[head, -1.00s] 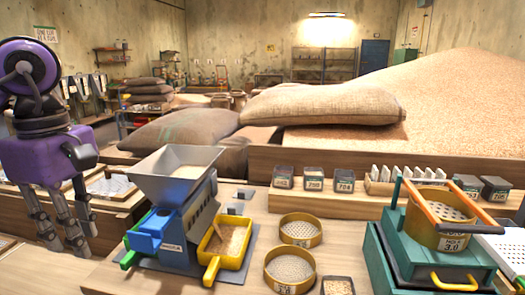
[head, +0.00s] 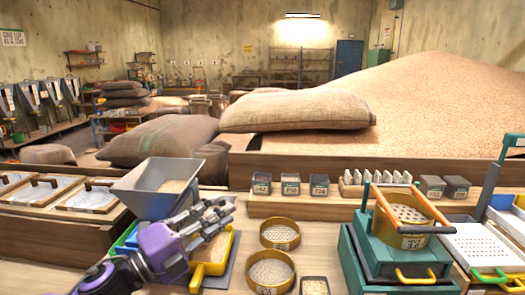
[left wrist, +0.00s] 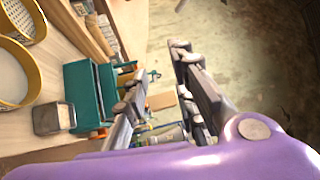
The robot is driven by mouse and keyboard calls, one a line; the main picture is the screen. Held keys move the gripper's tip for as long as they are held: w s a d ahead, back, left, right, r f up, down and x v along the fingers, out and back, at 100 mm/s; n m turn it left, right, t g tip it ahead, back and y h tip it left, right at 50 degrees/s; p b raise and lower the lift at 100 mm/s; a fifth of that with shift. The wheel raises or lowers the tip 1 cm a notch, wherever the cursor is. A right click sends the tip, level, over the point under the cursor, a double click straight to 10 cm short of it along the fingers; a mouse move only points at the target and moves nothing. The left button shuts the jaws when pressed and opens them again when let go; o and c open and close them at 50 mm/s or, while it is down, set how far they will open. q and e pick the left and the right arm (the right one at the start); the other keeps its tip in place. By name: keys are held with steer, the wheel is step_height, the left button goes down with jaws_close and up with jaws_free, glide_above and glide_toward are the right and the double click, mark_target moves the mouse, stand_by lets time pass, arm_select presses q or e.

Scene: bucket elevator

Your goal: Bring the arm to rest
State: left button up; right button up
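My left gripper (head: 222,212), purple with grey jointed fingers, is low over the bench, in front of the grey hopper (head: 150,188) and partly over the yellow tray (head: 207,270). Its fingers point to the right and slightly up in the head view. In the left wrist view the fingers (left wrist: 155,65) stand apart with nothing between them, so it is open and empty. Whether it touches the tray cannot be told. The gripper and wrist hide much of the blue machine under the hopper. My right gripper is not in view.
Round sieves (head: 270,272) stand just right of the gripper. A green sieve shaker (head: 365,262) with a yellow sieve is farther right. Labelled tins (head: 290,184) line a wooden ledge behind. Sacks (head: 295,112) and a grain heap (head: 440,105) lie beyond.

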arm_select(q)
steer(key=s+a+f+n+y+p, duration=0.1)
steer(key=s+a+f+n+y, duration=0.25)
steer(key=f+n, duration=0.4)
steer(key=s+a+f+n+y+p, duration=0.1)
steer(key=s+a+f+n+y, duration=0.3)
steer(key=f, duration=0.7)
steer(key=s+a+f+n+y+p, duration=0.1)
steer(key=s+a+f+n+y, duration=0.1)
steer(key=s+f+n+y, duration=0.45)
steer(key=s+f+n+g+p, duration=0.1)
steer(key=s+f+n, duration=0.2)
steer(key=s+f, duration=0.2)
steer(key=s+f+n+g+p, duration=0.1)
steer(key=s+f, duration=0.4)
steer(key=s, duration=0.7)
steer(key=s+f+n+g+y+p, duration=0.1)
steer(key=s+f+n, duration=0.3)
steer(key=s, duration=0.5)
steer(key=shift+a+f+n+g, duration=0.25)
steer(key=shift+f+n+g, duration=0.15)
steer(key=shift+f+g, duration=0.55)
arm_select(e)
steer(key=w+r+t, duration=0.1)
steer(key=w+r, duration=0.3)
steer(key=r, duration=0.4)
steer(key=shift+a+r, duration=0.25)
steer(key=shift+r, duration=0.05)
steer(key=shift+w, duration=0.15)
